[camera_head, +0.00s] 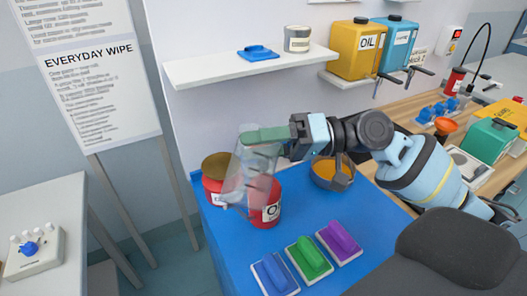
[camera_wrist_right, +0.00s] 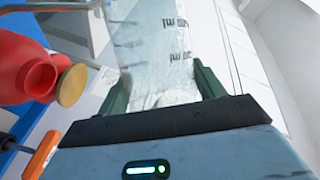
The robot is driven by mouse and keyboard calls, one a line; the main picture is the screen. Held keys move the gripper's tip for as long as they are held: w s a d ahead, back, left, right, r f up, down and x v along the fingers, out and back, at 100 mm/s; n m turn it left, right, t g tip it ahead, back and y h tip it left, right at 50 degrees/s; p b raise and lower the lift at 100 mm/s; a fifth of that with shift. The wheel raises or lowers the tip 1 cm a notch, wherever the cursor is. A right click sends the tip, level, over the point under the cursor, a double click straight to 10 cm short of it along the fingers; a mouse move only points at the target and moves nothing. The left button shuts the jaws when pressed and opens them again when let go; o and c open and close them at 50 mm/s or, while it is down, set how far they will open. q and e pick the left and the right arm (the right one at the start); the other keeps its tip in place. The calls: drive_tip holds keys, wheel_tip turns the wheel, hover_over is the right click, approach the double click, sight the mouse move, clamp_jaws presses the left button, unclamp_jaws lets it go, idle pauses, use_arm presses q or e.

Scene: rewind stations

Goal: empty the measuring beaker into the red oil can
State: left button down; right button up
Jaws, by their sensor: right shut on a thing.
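My right gripper (camera_head: 266,136) is shut on the clear measuring beaker (camera_head: 249,163). The beaker is tilted and hangs in front of the red oil can (camera_head: 271,192), hiding part of it. In the right wrist view the beaker (camera_wrist_right: 155,45) shows dark scale marks between the green fingers (camera_wrist_right: 163,88). I cannot tell how much is in it. A red vessel with a round opening (camera_wrist_right: 38,78) shows at the left of that view, apart from the beaker. The oil can's label is partly hidden. My left gripper is not in view.
A second red container with a brown top (camera_head: 216,165) stands left of the can. A bowl with orange contents (camera_head: 331,172) stands behind it. Blue, green and purple pads (camera_head: 309,257) lie on the blue table (camera_head: 222,250). A white shelf (camera_head: 215,65) hangs above.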

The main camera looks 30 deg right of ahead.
drive_tip(key=shift+s+a+r+n+h, duration=0.1)
drive_tip(key=shift+r+n+h, duration=0.2)
drive_tip(key=shift+n, duration=0.25)
drive_tip(key=shift+s+a+r+n+h, duration=0.15)
drive_tip(key=shift+n+h, duration=0.15)
drive_tip(key=shift+n, duration=0.25)
drive_tip(key=n, duration=0.1)
drive_tip(key=r+n+h+p, duration=0.1)
drive_tip(key=n, duration=0.1)
drive_tip(key=shift+h+p, duration=0.3)
drive_tip(key=shift+f+n+t+h, duration=0.25)
drive_tip(key=shift+n+t+h, duration=0.05)
drive_tip(key=shift+n+h, duration=0.2)
drive_tip(key=shift+w+d+f+n+h, duration=0.1)
drive_tip(key=shift+f+n+h, duration=0.25)
drive_tip(key=shift+n, duration=0.35)
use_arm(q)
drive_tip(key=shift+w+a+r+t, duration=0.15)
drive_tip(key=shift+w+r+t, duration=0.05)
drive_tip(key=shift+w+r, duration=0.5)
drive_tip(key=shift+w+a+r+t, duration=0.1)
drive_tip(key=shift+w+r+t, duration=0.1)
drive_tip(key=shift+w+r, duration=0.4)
use_arm(e)
drive_tip(key=shift+w+d+f+n+t+h, duration=0.1)
drive_tip(key=shift+f+n+t+h, duration=0.2)
drive_tip(key=shift+f+n, duration=0.1)
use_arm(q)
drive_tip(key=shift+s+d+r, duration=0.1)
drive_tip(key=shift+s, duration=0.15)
